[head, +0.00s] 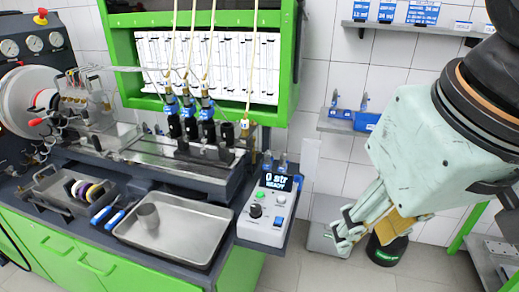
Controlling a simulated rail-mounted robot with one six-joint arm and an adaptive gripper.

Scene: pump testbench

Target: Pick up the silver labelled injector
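Several small silver injectors with blue parts show in the head view, too small to read any label. Two silver injectors (364,101) and (335,97) stand upright on the small wall shelf. Two more silver injectors (282,162) and (267,160) stand behind the control box. My gripper (341,228) hangs at the right, in front of the grey bin and lower than the wall shelf. Its fingers point down-left, look apart and hold nothing visible. It is clear of all the injectors.
The control box (267,209) reads "0 str READY". Dark injectors (190,128) with hoses are mounted under the green frame (287,60). A black bin (386,252) stands on the floor.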

